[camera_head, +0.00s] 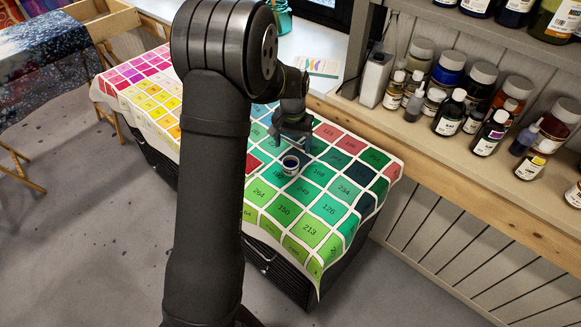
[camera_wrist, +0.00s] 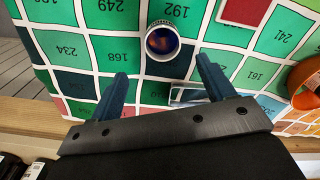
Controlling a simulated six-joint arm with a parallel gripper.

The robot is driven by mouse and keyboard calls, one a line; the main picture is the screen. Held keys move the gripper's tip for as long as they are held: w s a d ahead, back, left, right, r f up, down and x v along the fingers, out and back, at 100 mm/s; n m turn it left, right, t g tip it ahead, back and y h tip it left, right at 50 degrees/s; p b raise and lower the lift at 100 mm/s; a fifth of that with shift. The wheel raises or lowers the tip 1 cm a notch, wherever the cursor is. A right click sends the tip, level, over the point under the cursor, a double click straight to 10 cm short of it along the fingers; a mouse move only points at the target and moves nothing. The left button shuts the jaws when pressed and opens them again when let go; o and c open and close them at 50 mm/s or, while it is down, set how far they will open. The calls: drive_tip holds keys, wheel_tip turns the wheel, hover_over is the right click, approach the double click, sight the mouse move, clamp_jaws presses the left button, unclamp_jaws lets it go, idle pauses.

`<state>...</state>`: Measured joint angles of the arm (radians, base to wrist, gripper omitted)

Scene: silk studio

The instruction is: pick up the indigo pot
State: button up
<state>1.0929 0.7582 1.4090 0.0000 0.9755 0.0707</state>
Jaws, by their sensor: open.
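The indigo pot (camera_head: 290,165) is a small, pale-walled round pot with dark blue inside. It stands upright on the colour-chart cloth (camera_head: 283,208). In the wrist view the pot (camera_wrist: 163,41) is at the top middle, seen into its mouth, with a reddish-brown patch in the blue. My gripper (camera_head: 293,144) is open with nothing between its fingers. In the wrist view its blue fingertips (camera_wrist: 162,69) point toward the pot, one to each side of its line. The pot lies just beyond the tips, apart from them.
An orange round thing (camera_wrist: 306,84) is at the right edge of the wrist view. A clear or shiny piece (camera_wrist: 188,96) lies near the right finger. A wooden shelf (camera_head: 455,200) with several paint bottles runs along the right.

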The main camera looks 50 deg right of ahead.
sight(291, 161)
drive_tip(key=f, duration=0.8)
drive_tip(key=shift+w+a+f, duration=0.2)
drive_tip(key=shift+f, duration=0.2)
drive_tip(key=shift+c, duration=0.4)
drive_tip(key=c, duration=1)
